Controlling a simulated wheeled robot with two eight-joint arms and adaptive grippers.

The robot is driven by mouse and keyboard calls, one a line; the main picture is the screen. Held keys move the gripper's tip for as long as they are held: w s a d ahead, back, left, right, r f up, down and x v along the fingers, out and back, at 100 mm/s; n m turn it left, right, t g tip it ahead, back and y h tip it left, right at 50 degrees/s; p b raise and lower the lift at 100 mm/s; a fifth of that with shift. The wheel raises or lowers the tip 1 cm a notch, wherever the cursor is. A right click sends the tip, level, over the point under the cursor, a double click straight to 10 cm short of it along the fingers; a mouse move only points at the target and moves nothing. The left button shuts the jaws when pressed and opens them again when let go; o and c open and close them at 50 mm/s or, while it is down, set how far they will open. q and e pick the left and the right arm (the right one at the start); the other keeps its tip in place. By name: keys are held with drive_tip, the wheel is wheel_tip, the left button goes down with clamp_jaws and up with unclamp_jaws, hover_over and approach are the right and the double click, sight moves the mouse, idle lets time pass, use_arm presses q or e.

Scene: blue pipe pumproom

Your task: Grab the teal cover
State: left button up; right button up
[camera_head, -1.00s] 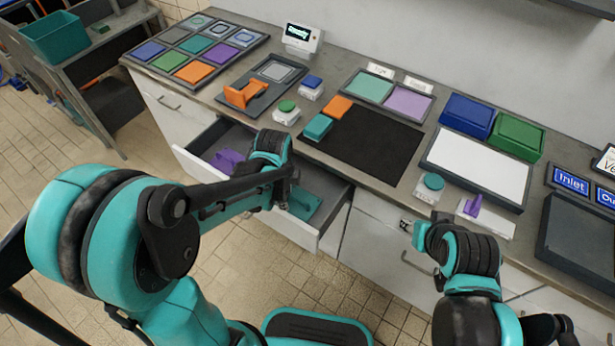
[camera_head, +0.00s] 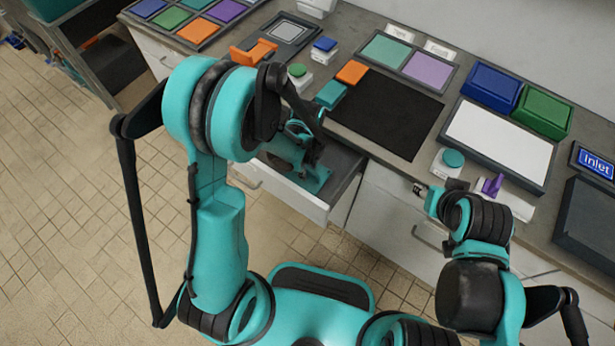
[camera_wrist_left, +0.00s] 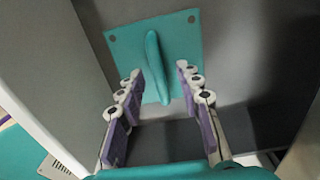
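The teal cover (camera_wrist_left: 185,38) is a flat plate with corner holes and a raised handle, lying in the open grey drawer (camera_wrist_left: 235,70). In the head view part of the cover (camera_head: 320,182) shows in the drawer's right end; my left arm hides the rest. My left gripper (camera_wrist_left: 162,76) is open above the cover, pointing down at it, with its purple-padded fingers on either side of the handle and visible gaps to it. In the head view this gripper (camera_head: 304,168) is low over the drawer. My right gripper (camera_head: 422,190) is by the counter's front edge; its fingers are too small to read.
The drawer's front panel (camera_head: 290,198) and side walls stand close around my left gripper. On the counter above are a teal block (camera_head: 332,94), an orange block (camera_head: 352,72), a black mat (camera_head: 385,115) and a teal button (camera_head: 453,158). The floor in front is clear.

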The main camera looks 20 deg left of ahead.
use_arm(q)
drive_tip(key=shift+f, duration=0.9)
drive_tip(key=shift+r, duration=0.1)
drive_tip(key=shift+c, duration=0.4)
clamp_jaws()
drive_tip(key=shift+r, duration=0.1)
